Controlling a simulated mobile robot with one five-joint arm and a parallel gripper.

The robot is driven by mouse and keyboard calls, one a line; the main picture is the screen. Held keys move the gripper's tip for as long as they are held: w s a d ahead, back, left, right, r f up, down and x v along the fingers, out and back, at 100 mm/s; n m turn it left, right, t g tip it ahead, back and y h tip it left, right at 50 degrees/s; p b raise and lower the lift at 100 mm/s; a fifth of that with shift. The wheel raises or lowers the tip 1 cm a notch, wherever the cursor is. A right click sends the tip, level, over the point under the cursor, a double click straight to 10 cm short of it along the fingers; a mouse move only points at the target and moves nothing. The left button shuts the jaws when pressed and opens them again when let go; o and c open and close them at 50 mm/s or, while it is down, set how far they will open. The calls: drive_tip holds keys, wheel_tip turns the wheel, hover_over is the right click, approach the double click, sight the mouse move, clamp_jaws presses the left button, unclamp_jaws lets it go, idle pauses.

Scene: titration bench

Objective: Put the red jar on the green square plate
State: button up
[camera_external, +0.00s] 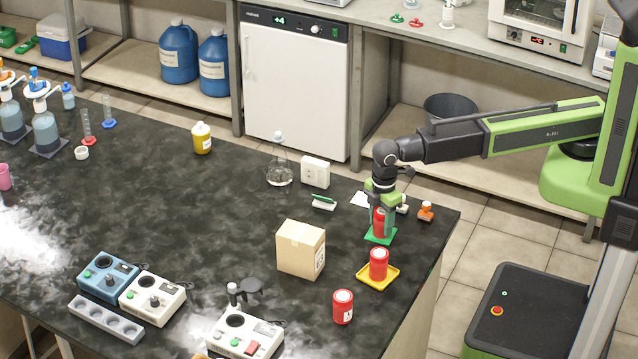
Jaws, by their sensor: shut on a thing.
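A red jar (379,222) is upright between the fingers of my gripper (384,218), which is shut on it and points straight down. The jar is directly over the green square plate (371,238) near the bench's right edge. Its base is at or very close to the plate; I cannot tell whether they touch. The fingers hide part of the jar. A second red jar (378,263) stands on a yellow square plate (365,280) just in front. A third red jar (343,306) stands on the bare bench, nearer the camera.
A cardboard box (298,250) stands left of the plates. An orange-topped stamp-like object (425,211) is close right of my gripper. A white box (315,171) and a flask (279,168) stand behind to the left. The dark bench (190,215) is clear in its middle.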

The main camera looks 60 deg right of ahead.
drive_tip(key=shift+r, duration=0.1)
drive_tip(key=o, duration=1.4)
drive_tip(key=shift+o, duration=0.2)
wheel_tip(320, 180, up, 12)
drive_tip(key=p, duration=1.2)
drive_tip(key=shift+r+p, duration=0.15)
drive_tip(key=shift+p, duration=0.15)
